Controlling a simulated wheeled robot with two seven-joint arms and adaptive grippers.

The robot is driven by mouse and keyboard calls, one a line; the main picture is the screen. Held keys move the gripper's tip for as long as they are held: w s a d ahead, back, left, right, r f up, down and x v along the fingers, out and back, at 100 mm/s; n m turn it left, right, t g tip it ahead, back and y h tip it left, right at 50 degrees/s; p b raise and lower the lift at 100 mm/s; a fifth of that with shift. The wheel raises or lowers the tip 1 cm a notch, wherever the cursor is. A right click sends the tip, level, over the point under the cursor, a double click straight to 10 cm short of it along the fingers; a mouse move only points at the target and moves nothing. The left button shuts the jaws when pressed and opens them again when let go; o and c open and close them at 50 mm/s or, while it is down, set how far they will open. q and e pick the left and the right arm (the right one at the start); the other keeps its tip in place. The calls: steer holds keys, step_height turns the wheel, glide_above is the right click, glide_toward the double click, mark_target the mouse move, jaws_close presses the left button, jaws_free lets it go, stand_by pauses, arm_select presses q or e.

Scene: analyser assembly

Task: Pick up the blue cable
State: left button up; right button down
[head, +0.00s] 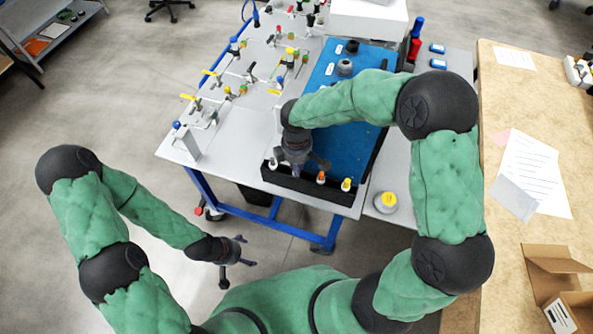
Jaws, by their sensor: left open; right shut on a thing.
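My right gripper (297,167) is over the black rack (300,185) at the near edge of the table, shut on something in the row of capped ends. Its fingers hide what it holds, so I cannot see its colour. A white end (273,163) stands to its left, and an orange end (321,177) and a yellow end (346,184) to its right. No blue end shows in this row. A thin blue loop (248,12) shows at the table's far left end.
A blue mat (345,130) covers the table's right part. Valves and fittings with coloured handles (240,88) fill the left part. A yellow-topped round container (386,201) stands right of the rack. A wooden bench (515,110) with papers and an open box (560,275) is at right.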

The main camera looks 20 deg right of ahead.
step_height(320, 180, up, 25)
steer(key=p, duration=0.9)
steer(key=shift+p, duration=0.35)
